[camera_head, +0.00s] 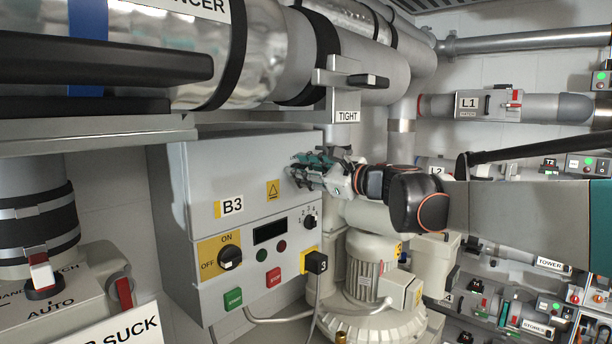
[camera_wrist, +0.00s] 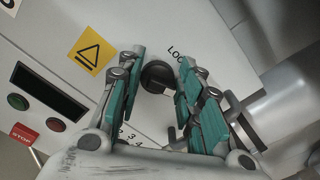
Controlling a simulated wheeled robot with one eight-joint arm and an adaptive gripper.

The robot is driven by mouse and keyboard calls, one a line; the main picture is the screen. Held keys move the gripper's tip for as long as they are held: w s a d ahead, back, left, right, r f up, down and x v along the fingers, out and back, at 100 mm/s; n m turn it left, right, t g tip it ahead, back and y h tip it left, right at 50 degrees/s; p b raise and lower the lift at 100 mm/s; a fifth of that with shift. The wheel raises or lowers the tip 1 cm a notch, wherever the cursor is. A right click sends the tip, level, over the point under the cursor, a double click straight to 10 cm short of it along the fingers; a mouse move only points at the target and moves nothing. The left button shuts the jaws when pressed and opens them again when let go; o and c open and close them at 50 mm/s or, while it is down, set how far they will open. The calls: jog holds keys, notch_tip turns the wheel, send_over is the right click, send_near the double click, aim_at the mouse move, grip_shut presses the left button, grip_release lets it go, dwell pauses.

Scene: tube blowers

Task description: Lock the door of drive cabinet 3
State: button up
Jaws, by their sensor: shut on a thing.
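The grey drive cabinet (camera_head: 205,165) labelled B3 stands in the middle left of the head view, its front door panel flat against the box as far as I can see. A round black lock knob (camera_wrist: 157,77) sits on the panel beside lettering that begins "LOC", partly hidden. My gripper (camera_head: 300,170) is at the upper right of the panel. In the wrist view its teal-padded fingers (camera_wrist: 158,80) are on both sides of the knob, shut on it. The gripper hides the knob in the head view. I cannot tell which way the lock is turned.
The panel carries an OFF/ON switch (camera_head: 229,258), a numbered selector (camera_head: 310,222), a dark display (camera_head: 269,231) and push buttons. A cable plug (camera_head: 316,262) projects at its lower right. A large pipe (camera_head: 330,60) with a TIGHT lever runs above. A motor (camera_head: 370,265) stands to the right.

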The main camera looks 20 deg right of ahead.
jog(key=shift+d+r, duration=0.1)
jog(key=shift+d, duration=0.05)
jog(key=o, duration=0.9)
jog(key=shift+w+d, duration=0.1)
jog(key=shift+c, duration=0.2)
jog(key=shift+w, duration=0.1)
